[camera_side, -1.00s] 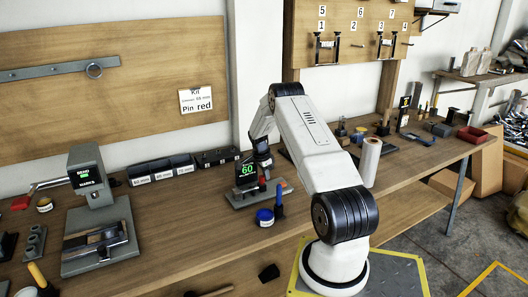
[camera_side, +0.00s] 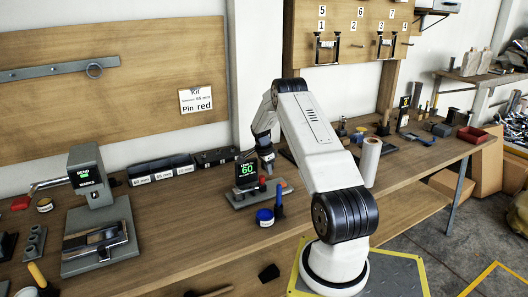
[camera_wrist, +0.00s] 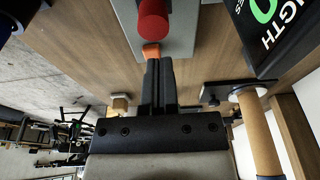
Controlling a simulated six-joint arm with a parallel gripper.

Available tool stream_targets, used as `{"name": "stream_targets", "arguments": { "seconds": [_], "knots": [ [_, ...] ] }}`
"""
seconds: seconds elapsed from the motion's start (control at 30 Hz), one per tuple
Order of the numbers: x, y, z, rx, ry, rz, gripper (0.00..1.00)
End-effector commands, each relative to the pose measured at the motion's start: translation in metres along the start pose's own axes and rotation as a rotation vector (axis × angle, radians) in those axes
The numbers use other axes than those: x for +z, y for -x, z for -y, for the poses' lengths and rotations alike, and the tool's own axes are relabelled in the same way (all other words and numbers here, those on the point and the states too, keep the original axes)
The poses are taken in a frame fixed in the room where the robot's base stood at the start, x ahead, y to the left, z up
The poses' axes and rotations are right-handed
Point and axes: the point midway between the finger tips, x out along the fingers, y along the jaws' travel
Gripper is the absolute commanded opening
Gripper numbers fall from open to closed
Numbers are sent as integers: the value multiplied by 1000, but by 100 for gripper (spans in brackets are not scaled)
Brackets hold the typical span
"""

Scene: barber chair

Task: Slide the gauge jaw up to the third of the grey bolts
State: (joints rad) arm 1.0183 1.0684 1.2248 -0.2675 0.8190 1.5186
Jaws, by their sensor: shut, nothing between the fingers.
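The length gauge stands on the bench in the side view, with a black display (camera_side: 246,173) reading 60 and a grey base (camera_side: 243,202). Its red knob (camera_side: 262,183) also shows at the top of the wrist view (camera_wrist: 153,20), above the grey base plate and a small orange end (camera_wrist: 151,51). My gripper (camera_side: 269,170) is just above the gauge, right of the display. In the wrist view its black fingers (camera_wrist: 153,68) are shut and empty, their tips close to the orange end; I cannot tell whether they touch. I cannot make out any grey bolts.
Black bins (camera_side: 160,169) with size labels stand behind and left of the gauge. A blue cup (camera_side: 264,218) and a blue-handled tool (camera_side: 279,202) stand in front of it. A white roll (camera_side: 370,162) stands to the right. A bend tester (camera_side: 95,185) is at the left.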

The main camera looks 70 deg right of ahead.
Motion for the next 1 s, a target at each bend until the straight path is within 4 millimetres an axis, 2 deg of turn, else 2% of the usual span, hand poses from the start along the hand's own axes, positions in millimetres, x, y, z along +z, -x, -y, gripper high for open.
{"name": "stream_targets", "arguments": {
  "seconds": [0.73, 1.0],
  "knots": [
    [-11, 52, 0, 0, 1, 0, 0],
    [-12, 58, 0, 1, 1, 0, 0]
  ]
}}
